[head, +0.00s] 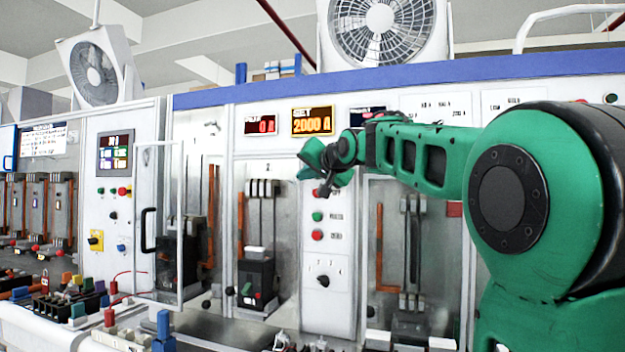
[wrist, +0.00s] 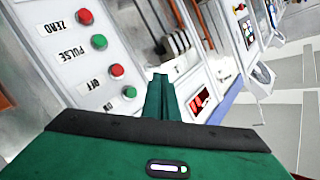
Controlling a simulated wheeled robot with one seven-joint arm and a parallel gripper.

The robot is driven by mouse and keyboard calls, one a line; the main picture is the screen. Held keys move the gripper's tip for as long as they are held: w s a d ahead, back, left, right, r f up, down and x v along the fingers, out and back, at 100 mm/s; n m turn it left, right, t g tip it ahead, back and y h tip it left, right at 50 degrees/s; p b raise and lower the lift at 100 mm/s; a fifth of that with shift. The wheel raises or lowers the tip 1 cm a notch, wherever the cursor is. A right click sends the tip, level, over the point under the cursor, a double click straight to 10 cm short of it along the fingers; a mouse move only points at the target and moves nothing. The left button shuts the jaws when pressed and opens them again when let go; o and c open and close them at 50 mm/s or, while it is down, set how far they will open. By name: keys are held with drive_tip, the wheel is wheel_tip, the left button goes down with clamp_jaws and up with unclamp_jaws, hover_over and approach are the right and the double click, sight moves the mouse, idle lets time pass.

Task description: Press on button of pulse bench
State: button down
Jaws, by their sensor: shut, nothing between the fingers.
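The pulse bench panel carries a column of round buttons. In the wrist view the picture is turned, and the green ON button (wrist: 129,92) is lowest, beside the red OFF button (wrist: 117,70). Further up are the green PULSE button (wrist: 99,41) and the red ZERO button (wrist: 85,16). In the head view the green PULSE button (head: 317,216) and red ZERO button (head: 317,236) show below my gripper (head: 325,190); the ON button is hidden behind it. My gripper is shut and empty; in the wrist view its fingers (wrist: 160,80) appear right of the ON button. Contact cannot be told.
Red displays (head: 262,125) and an orange SET display (head: 312,121) reading 2000 A are above the panel. A selector knob (head: 323,281) is below the buttons. A framed glass door (head: 158,225) stands open at left. Breakers and small parts crowd the lower left bench.

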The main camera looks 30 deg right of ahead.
drive_tip(key=shift+r, duration=0.55)
drive_tip(key=shift+w+d, duration=0.1)
drive_tip(key=shift+d, duration=0.05)
drive_tip(key=w+d, duration=0.5)
drive_tip(key=d, duration=0.1)
drive_tip(key=shift+w+d, duration=0.15)
drive_tip(key=shift+d, duration=0.25)
drive_tip(key=shift+w+d, duration=0.1)
drive_tip(key=shift+d, duration=0.05)
idle(1.7)
drive_tip(key=shift+w+d, duration=0.1)
drive_tip(key=shift+d, duration=0.1)
